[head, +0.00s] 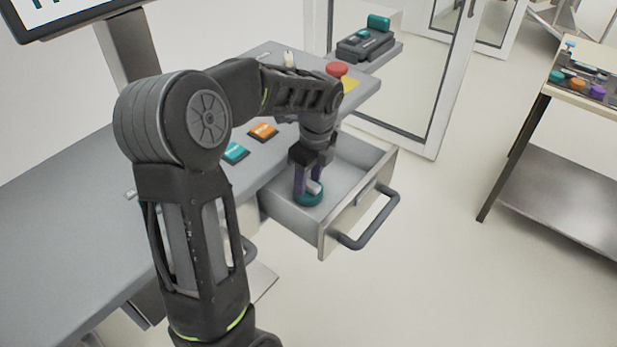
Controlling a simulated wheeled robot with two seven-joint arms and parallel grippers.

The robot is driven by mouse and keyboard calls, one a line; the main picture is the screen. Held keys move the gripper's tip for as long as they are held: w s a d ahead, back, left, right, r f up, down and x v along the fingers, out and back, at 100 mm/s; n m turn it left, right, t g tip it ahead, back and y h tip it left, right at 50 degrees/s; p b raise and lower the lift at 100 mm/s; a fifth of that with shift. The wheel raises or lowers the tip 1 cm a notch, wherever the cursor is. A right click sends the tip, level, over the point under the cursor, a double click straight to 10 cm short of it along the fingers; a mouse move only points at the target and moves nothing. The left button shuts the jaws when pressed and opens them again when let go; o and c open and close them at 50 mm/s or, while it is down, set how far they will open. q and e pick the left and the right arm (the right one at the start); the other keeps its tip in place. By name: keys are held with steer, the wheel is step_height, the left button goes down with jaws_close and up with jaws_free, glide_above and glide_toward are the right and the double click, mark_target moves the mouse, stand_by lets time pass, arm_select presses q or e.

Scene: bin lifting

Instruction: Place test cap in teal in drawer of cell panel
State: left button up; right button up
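The teal test cap (307,199), with a grey knob on top, is inside the open drawer (345,203) of the cell panel (80,205), near the drawer's left front part. It appears upright and at the drawer floor; whether it rests there is hard to tell. My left gripper (309,187) points down into the drawer, with its purple fingers on either side of the knob. Whether the fingers press on the knob or stand clear of it cannot be told. My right gripper is not in view.
The drawer's handle (367,222) sticks out to the right. A side table (588,92) with several coloured caps stands right. The floor between is clear.

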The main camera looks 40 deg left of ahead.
mark_target(313, 185)
arm_select(q)
step_height(313, 185, up, 12)
steer(key=d, duration=0.1)
steer(key=shift+d+r, duration=0.15)
steer(key=shift+d, duration=0.1)
stand_by(0.4)
stand_by(0.9)
stand_by(0.5)
